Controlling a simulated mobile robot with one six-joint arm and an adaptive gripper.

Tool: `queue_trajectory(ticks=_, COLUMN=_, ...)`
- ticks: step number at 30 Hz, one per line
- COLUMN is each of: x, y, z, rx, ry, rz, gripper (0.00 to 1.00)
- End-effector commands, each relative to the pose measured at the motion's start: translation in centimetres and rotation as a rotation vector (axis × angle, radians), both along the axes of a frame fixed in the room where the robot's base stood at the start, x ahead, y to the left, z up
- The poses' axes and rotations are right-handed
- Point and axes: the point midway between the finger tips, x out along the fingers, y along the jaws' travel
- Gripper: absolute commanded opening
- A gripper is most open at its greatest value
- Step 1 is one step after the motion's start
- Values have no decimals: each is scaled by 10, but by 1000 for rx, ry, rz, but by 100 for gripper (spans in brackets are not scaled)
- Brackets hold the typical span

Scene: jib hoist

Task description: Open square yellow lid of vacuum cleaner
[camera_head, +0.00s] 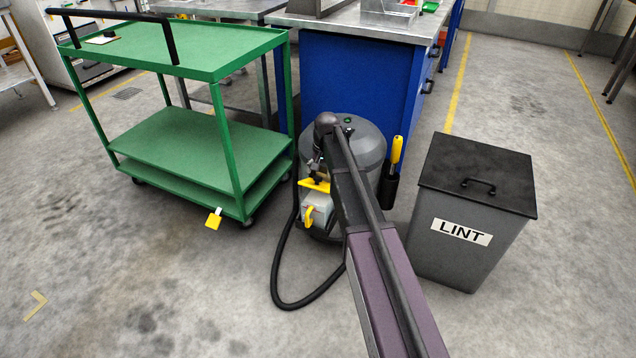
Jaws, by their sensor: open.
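The vacuum cleaner (366,142) is a grey drum on the floor in the middle of the view, partly hidden behind my arm. A flat yellow part (308,186), which looks like the square lid, shows on its front left side. Just below it is a light grey box (322,202) with a curved yellow handle (309,216). My gripper (318,177) is open, at the yellow part's upper edge. The fingers are small and dark here, so I cannot tell whether they touch it. The lid's right side is hidden by my arm.
A black hose (276,262) loops on the floor in front. A green cart (190,150) stands left, a blue workbench (350,80) behind. A grey LINT bin (450,262) with a black lid is at right. A yellow-handled tool (397,150) stands beside the vacuum. Front left floor is clear.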

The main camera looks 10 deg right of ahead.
Motion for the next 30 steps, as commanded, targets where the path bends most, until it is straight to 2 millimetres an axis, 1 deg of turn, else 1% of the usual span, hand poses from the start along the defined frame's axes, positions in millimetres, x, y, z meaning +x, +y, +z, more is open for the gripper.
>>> queue_trajectory(ticks=1, x=0, y=1, z=-8, rx=0, ry=0, rz=0, gripper=78)
queue_trajectory(ticks=9, x=1, y=3, z=-23, rx=0, ry=0, rz=0, gripper=78)
queue_trajectory(ticks=15, x=1, y=3, z=-27, rx=0, ry=0, rz=0, gripper=78)
queue_trajectory(ticks=25, x=1, y=2, z=-27, rx=0, ry=0, rz=-1, gripper=78)
queue_trajectory(ticks=26, x=1, y=2, z=-27, rx=0, ry=0, rz=-1, gripper=75)
queue_trajectory(ticks=27, x=1, y=2, z=-27, rx=0, ry=0, rz=-1, gripper=64)
queue_trajectory(ticks=29, x=1, y=2, z=-27, rx=0, ry=0, rz=-1, gripper=46)
queue_trajectory(ticks=30, x=1, y=2, z=-27, rx=0, ry=0, rz=-1, gripper=34)
